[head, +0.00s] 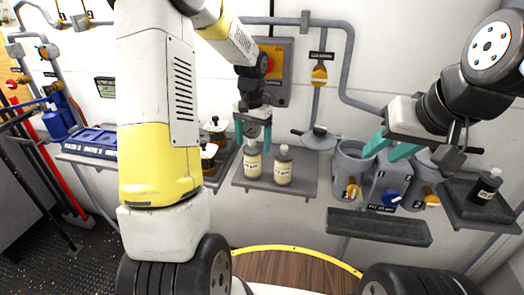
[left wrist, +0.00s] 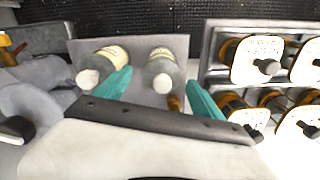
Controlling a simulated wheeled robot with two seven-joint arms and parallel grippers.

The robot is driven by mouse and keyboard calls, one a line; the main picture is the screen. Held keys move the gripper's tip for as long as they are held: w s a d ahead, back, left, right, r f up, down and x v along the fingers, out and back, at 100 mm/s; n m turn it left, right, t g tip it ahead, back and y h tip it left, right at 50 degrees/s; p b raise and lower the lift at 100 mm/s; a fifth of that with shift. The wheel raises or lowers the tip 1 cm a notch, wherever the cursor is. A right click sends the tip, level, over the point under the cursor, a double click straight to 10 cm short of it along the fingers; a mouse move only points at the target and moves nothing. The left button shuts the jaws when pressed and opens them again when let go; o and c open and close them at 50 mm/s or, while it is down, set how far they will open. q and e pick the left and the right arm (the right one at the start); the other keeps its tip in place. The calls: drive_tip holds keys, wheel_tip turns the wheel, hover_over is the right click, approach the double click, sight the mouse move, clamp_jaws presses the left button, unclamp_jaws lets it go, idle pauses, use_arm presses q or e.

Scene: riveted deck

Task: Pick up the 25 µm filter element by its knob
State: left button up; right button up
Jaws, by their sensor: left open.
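Several filter elements with pale labelled caps and black knobs stand in a rack (left wrist: 206,62) at the right of the left wrist view. One near cap (left wrist: 256,60) faces the camera with its knob; the label print is too small to read. In the head view, filter elements (head: 208,152) show partly behind my left arm. My left gripper (head: 255,137) is over the shelf with two bottles, to the right of the rack. Its teal fingers (left wrist: 160,97) are apart and hold nothing. My right gripper (head: 391,147) has its fingers apart near the grey cylindrical housings, empty.
Two pale-labelled bottles (head: 283,166) stand on a grey shelf (head: 300,188) below my left gripper. A grey tray (head: 380,228) is at the lower right, and a dark bottle (head: 486,187) stands on the far right shelf. Blue trays (head: 92,141) sit on the left.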

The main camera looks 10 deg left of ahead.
sight(252, 158)
use_arm(q)
drive_tip(key=f, duration=0.4)
drive_tip(key=shift+a+f, duration=0.2)
drive_tip(key=shift+f, duration=0.15)
drive_tip(key=c, duration=1.6)
drive_tip(key=shift+r, duration=0.1)
